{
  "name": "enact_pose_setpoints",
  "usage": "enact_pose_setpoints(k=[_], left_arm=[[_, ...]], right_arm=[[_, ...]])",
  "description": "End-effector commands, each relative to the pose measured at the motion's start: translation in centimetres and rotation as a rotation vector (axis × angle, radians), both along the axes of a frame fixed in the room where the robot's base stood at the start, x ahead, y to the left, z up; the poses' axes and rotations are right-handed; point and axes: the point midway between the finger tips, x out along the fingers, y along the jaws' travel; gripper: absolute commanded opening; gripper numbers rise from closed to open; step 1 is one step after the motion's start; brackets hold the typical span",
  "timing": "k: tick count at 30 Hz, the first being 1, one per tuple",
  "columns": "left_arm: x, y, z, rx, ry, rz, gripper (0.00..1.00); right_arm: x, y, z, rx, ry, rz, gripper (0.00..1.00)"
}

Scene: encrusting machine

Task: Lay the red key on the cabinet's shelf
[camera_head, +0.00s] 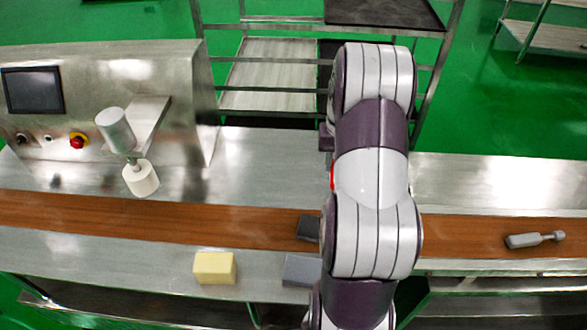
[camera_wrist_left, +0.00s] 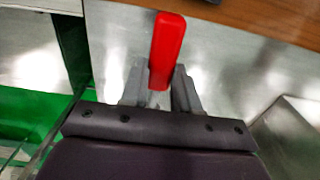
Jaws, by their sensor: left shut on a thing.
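The red key (camera_wrist_left: 167,45) shows in the left wrist view as a red bar standing out between the fingers. My left gripper (camera_wrist_left: 159,84) is shut on it, with one grey finger on each side. The key's lower end is hidden between the fingers. In the head view a large arm of mine covers the middle, and neither the gripper nor the whole key can be made out. No part clearly recognisable as the cabinet's shelf shows; a dark open space (camera_head: 500,303) lies below the counter at the front right. My right gripper is not in view.
A brown belt (camera_head: 130,218) runs along the metal counter. A yellow block (camera_head: 214,267), a dark block (camera_head: 308,228) and a grey piece (camera_head: 300,268) lie near the arm. A grey tool (camera_head: 535,239) lies at right. A machine (camera_head: 100,90) stands at left, a rack (camera_head: 268,75) behind.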

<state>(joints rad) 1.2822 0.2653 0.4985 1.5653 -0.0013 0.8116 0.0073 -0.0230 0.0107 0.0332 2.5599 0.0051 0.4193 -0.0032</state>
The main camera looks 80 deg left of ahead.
Motion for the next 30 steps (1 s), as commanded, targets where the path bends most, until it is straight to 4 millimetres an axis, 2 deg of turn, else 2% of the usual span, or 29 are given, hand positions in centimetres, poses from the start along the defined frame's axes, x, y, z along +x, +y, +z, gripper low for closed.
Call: enact_pose_setpoints(k=[6,12,16,21,30], left_arm=[[-5.0,4.0,-3.8,-0.003,0.001,0.006,0.0],[-7.5,6.2,-5.8,0.0,0.0,0.001,0.0],[-7.8,6.4,-7.0,-0.003,0.001,-0.001,0.0],[-7.7,6.4,-9.9,-0.002,0.001,-0.001,0.0],[-7.7,6.4,-10.3,0.0,0.0,-0.001,0.0]], right_arm=[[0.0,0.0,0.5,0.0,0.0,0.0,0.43],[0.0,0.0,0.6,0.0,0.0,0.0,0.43],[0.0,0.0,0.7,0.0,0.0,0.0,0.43],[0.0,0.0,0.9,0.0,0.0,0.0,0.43],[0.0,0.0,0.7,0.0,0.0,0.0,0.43]])
